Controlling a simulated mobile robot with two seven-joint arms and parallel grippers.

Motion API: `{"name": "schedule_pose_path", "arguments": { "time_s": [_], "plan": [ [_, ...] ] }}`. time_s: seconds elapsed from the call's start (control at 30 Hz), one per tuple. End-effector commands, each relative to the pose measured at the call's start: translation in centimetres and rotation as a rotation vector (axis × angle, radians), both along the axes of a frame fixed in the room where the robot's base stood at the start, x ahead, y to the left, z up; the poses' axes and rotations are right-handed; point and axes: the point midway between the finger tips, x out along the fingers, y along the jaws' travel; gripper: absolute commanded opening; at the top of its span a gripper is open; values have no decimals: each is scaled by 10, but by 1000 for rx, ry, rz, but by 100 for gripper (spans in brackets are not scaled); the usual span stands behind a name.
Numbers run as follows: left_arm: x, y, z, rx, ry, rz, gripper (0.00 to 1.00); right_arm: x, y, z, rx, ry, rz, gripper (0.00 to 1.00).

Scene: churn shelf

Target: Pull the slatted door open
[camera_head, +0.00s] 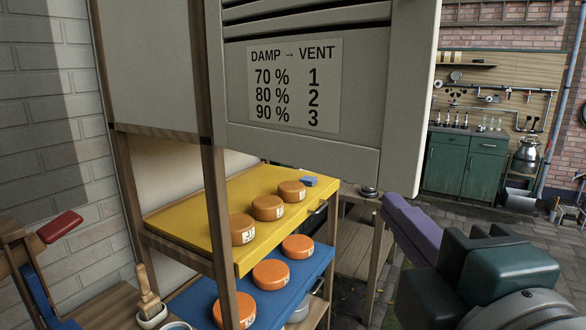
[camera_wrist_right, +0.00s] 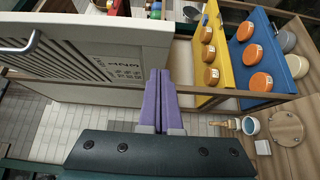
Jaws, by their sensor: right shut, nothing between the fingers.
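The pale grey slatted door (camera_head: 340,120) hangs from the shelf's wooden post and stands out at an angle from its front. It bears a sign reading DAMP → VENT (camera_head: 293,86). In the right wrist view the door (camera_wrist_right: 100,70) spans the left half, with a metal bar handle (camera_wrist_right: 22,43) at far left. My right gripper (camera_head: 392,203), with purple fingers, is shut and empty, just below the door's lower right corner in the head view. Its fingers (camera_wrist_right: 158,75) overlap the door in the wrist view; I cannot tell whether they touch it. My left gripper is not in view.
Below the door are a yellow shelf (camera_head: 200,205) and a blue shelf (camera_head: 300,285), each with several orange cheese wheels. A brush (camera_head: 148,295) and a red-handled thing (camera_head: 60,226) are at lower left. A green cabinet (camera_head: 466,165) stands far back; paved floor lies between.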

Motion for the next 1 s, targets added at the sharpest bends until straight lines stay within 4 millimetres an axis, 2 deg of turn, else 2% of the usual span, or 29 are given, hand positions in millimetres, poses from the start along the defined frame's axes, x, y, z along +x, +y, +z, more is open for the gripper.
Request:
{"name": "schedule_pose_path", "arguments": {
  "time_s": [0.1, 0.3, 0.83, 1.0],
  "plan": [
    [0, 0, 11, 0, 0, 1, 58, 22, -4, 4, -3, -1, -2, 0],
    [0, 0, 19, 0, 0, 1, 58, 39, -23, 1, -1, 1, -1, 0],
    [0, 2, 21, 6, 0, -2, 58, 47, -30, -1, -2, 1, 8, 0],
    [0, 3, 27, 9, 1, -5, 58, 68, -52, 0, -12, 0, 82, 0]
  ]
}}
